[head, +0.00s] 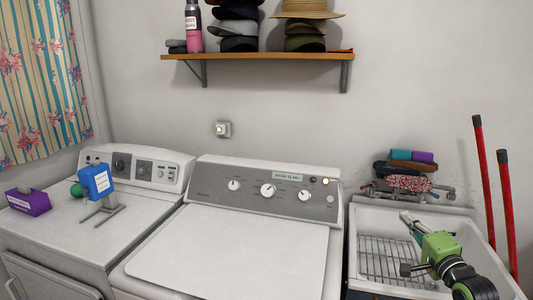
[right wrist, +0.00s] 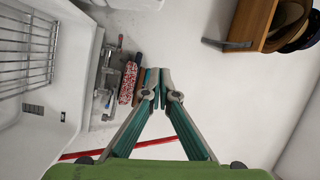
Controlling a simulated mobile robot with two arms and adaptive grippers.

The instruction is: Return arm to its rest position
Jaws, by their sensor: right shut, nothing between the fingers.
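My right gripper (head: 406,218) is over the utility tub (head: 478,240) at the lower right of the head view, its arm coming in from the lower right corner. In the right wrist view, its teal and grey fingers (right wrist: 160,78) meet at the tips with nothing between them. A wire rack (head: 385,262) lies in the tub beneath it and also shows at the left of the right wrist view. My left gripper is in neither view.
A faucet (head: 440,192), a red-and-white brush (head: 408,183) and teal and purple sponges (head: 401,154) are behind the tub. Red-handled poles (head: 485,170) stand right of it. A washer (head: 230,250) is left. A shelf (head: 260,57) with hats hangs above.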

